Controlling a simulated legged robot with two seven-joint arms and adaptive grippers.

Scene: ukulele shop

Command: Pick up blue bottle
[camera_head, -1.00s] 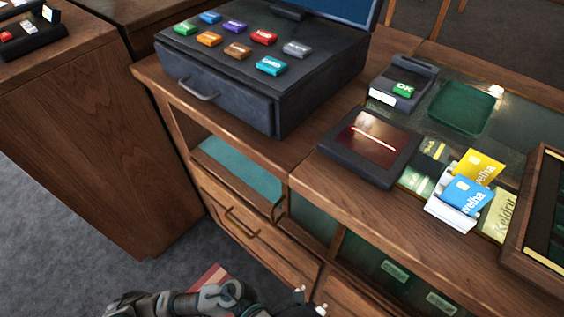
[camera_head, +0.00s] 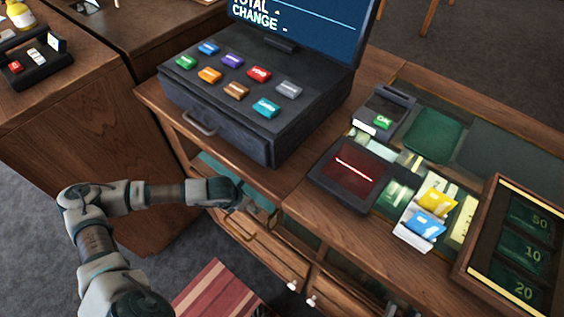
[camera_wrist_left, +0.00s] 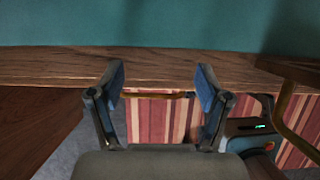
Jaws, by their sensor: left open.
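No blue bottle shows in either view. My left arm comes in from the left in the head view, and its gripper (camera_head: 262,208) is at the counter's front opening with the teal shelf, partly hidden. In the left wrist view the left gripper (camera_wrist_left: 158,88) is open, with nothing between its fingers. The wooden shelf edge (camera_wrist_left: 160,60) and teal surface (camera_wrist_left: 160,30) lie beyond the fingertips. My right gripper (camera_head: 302,293) shows only as two pale fingertips, apart and seemingly empty, at the bottom of the head view.
A register (camera_head: 225,115) with coloured keys, a card reader (camera_head: 382,112), a dark pad (camera_head: 352,173), a card holder (camera_head: 415,240) and a framed tray (camera_head: 476,270) occupy the counter. A yellow bottle (camera_head: 20,16) stands far left. Drawers (camera_head: 262,258) and a striped rug (camera_head: 215,292) lie below.

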